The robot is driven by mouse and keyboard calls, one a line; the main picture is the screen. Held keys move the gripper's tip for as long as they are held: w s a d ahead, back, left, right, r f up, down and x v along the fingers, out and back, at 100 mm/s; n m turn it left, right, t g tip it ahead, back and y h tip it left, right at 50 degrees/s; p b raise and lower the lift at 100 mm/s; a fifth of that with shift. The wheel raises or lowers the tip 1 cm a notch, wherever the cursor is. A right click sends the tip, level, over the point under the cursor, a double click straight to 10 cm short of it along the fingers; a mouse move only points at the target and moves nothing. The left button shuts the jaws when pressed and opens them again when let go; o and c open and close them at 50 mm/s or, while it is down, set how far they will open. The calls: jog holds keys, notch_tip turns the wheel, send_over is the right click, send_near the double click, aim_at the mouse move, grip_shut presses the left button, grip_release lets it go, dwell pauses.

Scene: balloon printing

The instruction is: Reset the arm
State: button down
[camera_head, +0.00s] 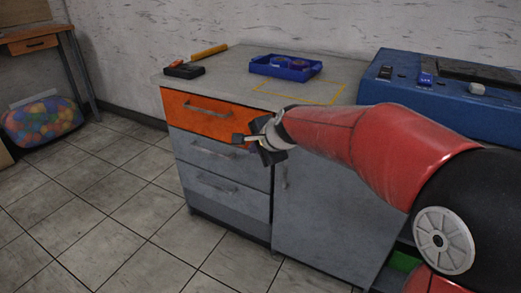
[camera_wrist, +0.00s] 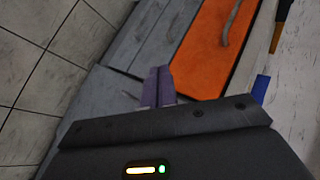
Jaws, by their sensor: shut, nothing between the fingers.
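My gripper (camera_head: 237,138) is at the end of my red arm, in front of the grey cabinet (camera_head: 325,215). In the head view it overlaps the right part of the orange top drawer (camera_head: 188,112). In the wrist view my gripper's fingers (camera_wrist: 159,86) are together with nothing between them. The orange drawer (camera_wrist: 212,45) lies beyond them, to the upper right, with its handle showing. I cannot tell how far the fingertips are from the cabinet front. The drawer front looks flush with the cabinet.
A blue machine (camera_head: 420,90) stands at right. A bag of colourful balls (camera_head: 42,119) is far left. Tiled floor at left is clear.

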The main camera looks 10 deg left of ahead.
jog(key=s+d+r+n+h, duration=0.3)
jog(key=s+d+r+n, duration=0.1)
jog(key=s+d, duration=0.9)
jog(key=s+d+f+n+g+h, duration=0.1)
jog(key=s+d+f+n+h, duration=0.2)
jog(key=s+d, duration=1.2)
notch_tip(320, 180, down, 3)
jog(key=s+n, duration=0.1)
jog(key=n, duration=0.1)
jog(key=shift+n, duration=0.3)
